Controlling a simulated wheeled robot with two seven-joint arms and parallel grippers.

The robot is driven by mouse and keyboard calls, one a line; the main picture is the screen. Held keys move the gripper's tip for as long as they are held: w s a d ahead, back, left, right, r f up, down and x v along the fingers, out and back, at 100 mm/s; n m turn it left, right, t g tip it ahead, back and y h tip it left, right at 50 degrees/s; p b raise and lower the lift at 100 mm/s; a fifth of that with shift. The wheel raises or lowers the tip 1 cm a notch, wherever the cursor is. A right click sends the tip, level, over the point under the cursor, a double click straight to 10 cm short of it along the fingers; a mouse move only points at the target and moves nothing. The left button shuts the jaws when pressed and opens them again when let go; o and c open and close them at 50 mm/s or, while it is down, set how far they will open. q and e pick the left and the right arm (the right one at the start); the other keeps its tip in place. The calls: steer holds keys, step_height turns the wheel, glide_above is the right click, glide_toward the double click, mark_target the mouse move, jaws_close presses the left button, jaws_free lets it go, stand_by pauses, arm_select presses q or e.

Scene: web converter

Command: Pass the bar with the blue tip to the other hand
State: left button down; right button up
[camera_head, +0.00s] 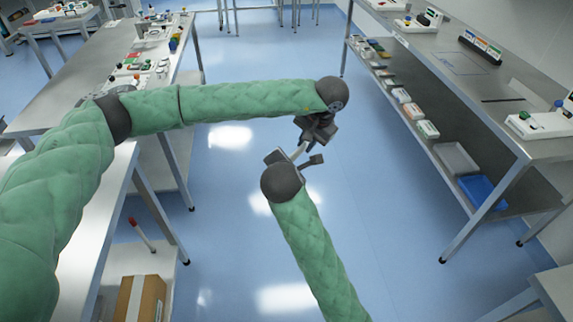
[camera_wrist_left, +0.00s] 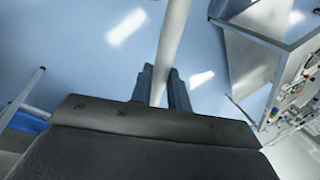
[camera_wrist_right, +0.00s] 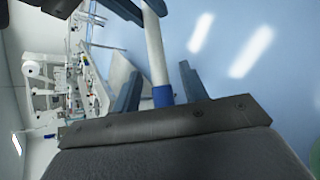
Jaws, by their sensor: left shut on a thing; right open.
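The bar (camera_head: 299,152) is a pale, slim rod held in the air between my two hands. My left gripper (camera_head: 306,142) is shut on it; the left wrist view shows the bar (camera_wrist_left: 173,45) between the closed fingers (camera_wrist_left: 161,78). My right gripper (camera_head: 295,160) is open around the bar's other end. In the right wrist view the bar (camera_wrist_right: 155,50) runs down between the spread fingers (camera_wrist_right: 160,72), and its blue tip (camera_wrist_right: 162,97) is close to the palm. Whether a right finger touches the bar I cannot tell.
A long table (camera_head: 85,55) with small parts stands at the left. A metal workbench (camera_head: 455,65) with a lower shelf of bins and a blue tray (camera_head: 482,192) stands at the right. A cardboard box (camera_head: 140,298) is at the lower left. The blue floor between is clear.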

steer(key=c, duration=0.9)
arm_select(q)
steer(key=c, duration=1.3)
jaws_free()
arm_select(e)
jaws_close()
arm_select(q)
steer(key=shift+o, duration=0.2)
